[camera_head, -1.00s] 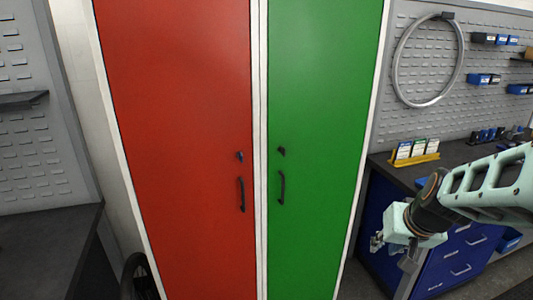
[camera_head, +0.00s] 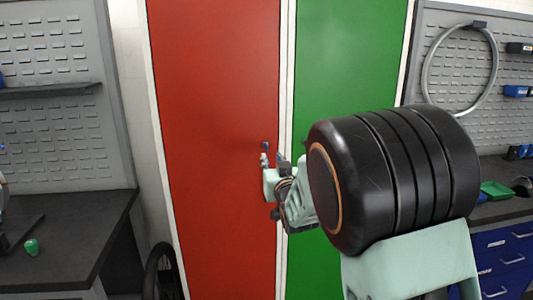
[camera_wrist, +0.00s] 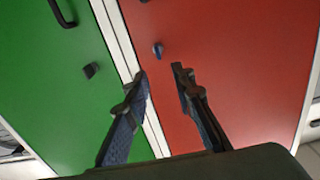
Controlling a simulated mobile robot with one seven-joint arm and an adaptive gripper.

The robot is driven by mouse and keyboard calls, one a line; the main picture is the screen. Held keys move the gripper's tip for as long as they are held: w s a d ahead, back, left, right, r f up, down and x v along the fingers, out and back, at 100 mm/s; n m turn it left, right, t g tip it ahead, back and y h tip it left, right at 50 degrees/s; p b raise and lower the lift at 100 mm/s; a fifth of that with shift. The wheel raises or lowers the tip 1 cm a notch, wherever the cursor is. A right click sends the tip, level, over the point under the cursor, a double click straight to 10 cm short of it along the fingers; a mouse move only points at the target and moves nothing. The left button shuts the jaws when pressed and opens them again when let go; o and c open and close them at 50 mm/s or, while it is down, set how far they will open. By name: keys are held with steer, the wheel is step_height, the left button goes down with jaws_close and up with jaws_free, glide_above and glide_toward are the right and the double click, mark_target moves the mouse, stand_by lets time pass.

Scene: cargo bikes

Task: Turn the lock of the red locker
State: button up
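The red locker (camera_head: 215,130) stands left of the green locker in the head view, its door closed. Its lock (camera_head: 265,145), a small dark blue knob, sits near the door's inner edge. In the wrist view the lock (camera_wrist: 157,50) lies just beyond the fingertips, roughly between them. My gripper (camera_head: 272,160) is in front of the red door, just below the lock in the head view. In the wrist view my gripper (camera_wrist: 160,75) has its two fingers apart with nothing between them. They appear not to touch the lock. The red locker's handle is mostly hidden behind my gripper.
The green locker (camera_head: 345,60) adjoins on the right; its own lock (camera_wrist: 90,70) and handle (camera_wrist: 62,12) show in the wrist view. A dark workbench (camera_head: 70,235) stands left, with a wheel (camera_head: 162,272) beside the lockers. Blue drawers (camera_head: 505,255) are at right.

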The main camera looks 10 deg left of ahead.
mark_target(267, 147)
steer(key=p+x, duration=0.2)
steer(key=x, duration=0.8)
steer(key=shift+w+f, duration=0.1)
steer(key=shift+w, duration=0.25)
jaws_close()
